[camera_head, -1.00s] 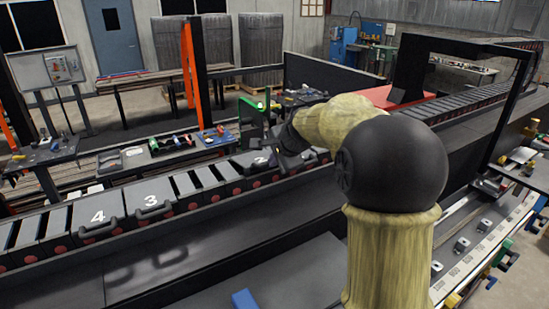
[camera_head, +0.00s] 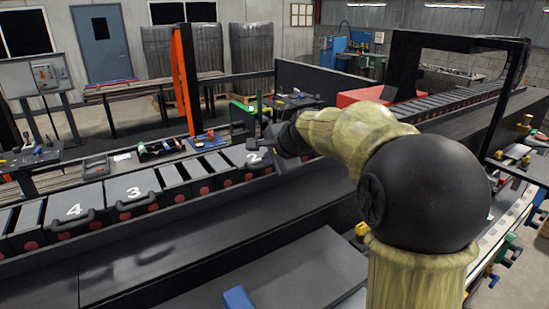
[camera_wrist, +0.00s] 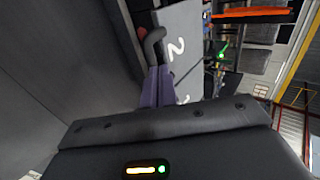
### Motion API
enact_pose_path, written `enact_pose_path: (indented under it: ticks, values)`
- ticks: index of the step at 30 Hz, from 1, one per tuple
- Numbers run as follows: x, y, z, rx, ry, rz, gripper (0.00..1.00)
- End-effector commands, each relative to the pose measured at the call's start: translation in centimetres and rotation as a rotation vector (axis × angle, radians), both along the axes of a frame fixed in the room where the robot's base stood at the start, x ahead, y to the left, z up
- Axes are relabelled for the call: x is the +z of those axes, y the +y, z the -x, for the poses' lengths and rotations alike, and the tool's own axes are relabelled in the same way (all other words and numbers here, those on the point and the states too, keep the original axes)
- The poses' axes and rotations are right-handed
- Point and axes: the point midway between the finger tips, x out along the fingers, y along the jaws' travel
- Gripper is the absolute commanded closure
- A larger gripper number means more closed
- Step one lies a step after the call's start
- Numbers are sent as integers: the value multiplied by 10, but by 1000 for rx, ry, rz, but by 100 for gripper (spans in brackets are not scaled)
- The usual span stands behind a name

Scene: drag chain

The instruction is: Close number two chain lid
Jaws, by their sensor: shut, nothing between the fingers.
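The number two lid (camera_head: 240,153) lies on the chain, looking flat and level with the lids beside it. Its white "2" shows just left of my gripper (camera_head: 277,143). In the wrist view the lid (camera_wrist: 185,25) shows at the top, with its dark handle (camera_wrist: 154,45) on its left edge. My gripper's purple fingers (camera_wrist: 157,85) are shut and empty, close to the handle's end. I cannot tell whether they touch the handle or lid. My arm hides the chain just right of the lid.
Lids three (camera_head: 132,190) and four (camera_head: 75,211) lie flat at left with raised handles. Narrow open-looking slots sit between three and two. A dark ledge runs in front of the chain. A bench with tools (camera_head: 160,150) stands behind it.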

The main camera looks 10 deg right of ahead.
Motion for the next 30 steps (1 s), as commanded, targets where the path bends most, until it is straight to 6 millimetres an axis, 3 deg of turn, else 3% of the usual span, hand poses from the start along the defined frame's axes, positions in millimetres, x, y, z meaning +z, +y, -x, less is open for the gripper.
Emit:
enact_pose_path:
  ticks: [3,9,20,30]
  values:
    - [-15,2,2,4,-7,-1,100]
    - [-22,1,4,6,-6,-1,100]
    - [-22,0,4,4,-3,0,100]
    - [-8,0,4,4,-5,-1,100]
